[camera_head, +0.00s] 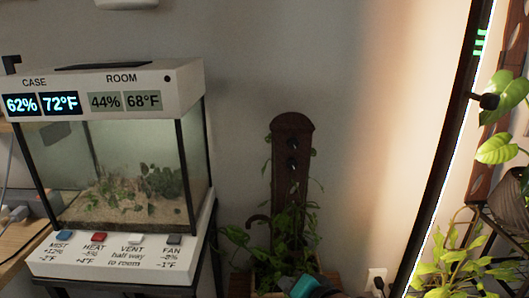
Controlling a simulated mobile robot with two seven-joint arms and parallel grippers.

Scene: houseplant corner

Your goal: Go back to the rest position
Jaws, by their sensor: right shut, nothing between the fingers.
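My right gripper (304,287) shows only in part at the bottom edge, a little right of the middle. It is a dark shape with a teal patch, shut and empty. It is in front of the plant stand's foot and apart from the terrarium. My left gripper is not in view. The glass terrarium case (130,170) stands at the left, with sand and small plants inside. Its displays (80,103) read case 62% and 72°F, room 44% and 68°F.
Mist (62,239), heat (98,237), vent (135,238) and fan (174,239) buttons line the case's front ledge. A dark wooden plant support (292,180) with vines stands in the middle. Leafy plants (468,260) and a lit curved frame are at the right. An outlet (376,279) is low on the wall.

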